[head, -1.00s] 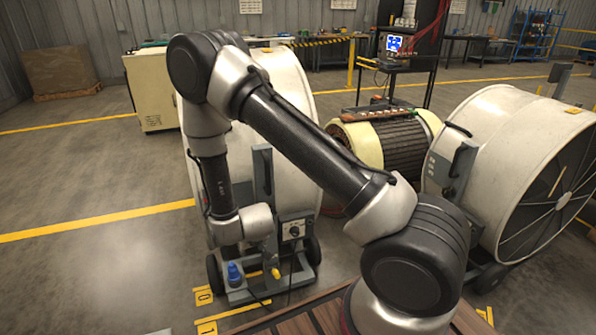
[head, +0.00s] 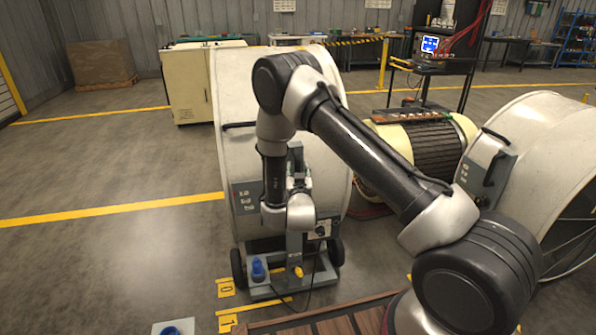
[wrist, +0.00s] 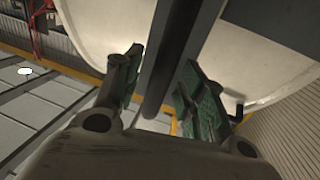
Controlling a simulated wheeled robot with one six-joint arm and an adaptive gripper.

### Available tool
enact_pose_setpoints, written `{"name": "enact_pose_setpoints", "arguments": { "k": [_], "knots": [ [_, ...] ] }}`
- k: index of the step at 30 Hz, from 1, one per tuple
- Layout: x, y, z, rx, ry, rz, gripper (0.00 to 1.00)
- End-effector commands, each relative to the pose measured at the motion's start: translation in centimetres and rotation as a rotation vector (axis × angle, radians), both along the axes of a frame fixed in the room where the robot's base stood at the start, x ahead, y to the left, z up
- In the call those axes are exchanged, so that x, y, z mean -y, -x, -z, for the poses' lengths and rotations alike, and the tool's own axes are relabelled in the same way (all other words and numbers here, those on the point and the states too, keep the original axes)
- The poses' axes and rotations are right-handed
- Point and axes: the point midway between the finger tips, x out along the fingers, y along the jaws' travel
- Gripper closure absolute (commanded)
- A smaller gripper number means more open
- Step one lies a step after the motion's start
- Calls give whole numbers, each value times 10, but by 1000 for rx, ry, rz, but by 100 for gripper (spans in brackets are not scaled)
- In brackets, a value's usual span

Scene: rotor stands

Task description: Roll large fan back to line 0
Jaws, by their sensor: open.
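The large fan (head: 232,130) is a white drum on a wheeled grey base (head: 275,285), left of centre in the head view. A grey upright post stands on its front, with a control box at its foot. Yellow floor marker 0 (head: 226,287) lies just in front of its left wheel (head: 239,268), with marker 1 (head: 228,323) nearer me. My gripper (head: 299,182) is at the post, partly hidden by my wrist. In the wrist view my gripper (wrist: 160,88) is open, its green-padded fingers either side of a dark upright bar (wrist: 168,60); contact is unclear.
A second white fan (head: 545,155) stands at right. A cream motor-like drum (head: 425,145) sits between them. A cream cabinet (head: 188,85) stands behind left. A wooden deck (head: 320,322) and a blue knob (head: 170,330) are at the front. Floor at left is clear.

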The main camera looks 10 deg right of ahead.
Motion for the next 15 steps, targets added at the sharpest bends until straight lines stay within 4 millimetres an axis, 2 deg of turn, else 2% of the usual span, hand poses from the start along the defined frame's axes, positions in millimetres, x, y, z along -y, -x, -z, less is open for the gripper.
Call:
{"name": "enact_pose_setpoints", "arguments": {
  "k": [3, 11, 15],
  "knots": [
    [2, -8, 0, 1, 0, 0, 59],
    [2, -10, 0, 0, 1, -1, 59],
    [2, -10, 0, 0, 1, -1, 83]
  ]
}}
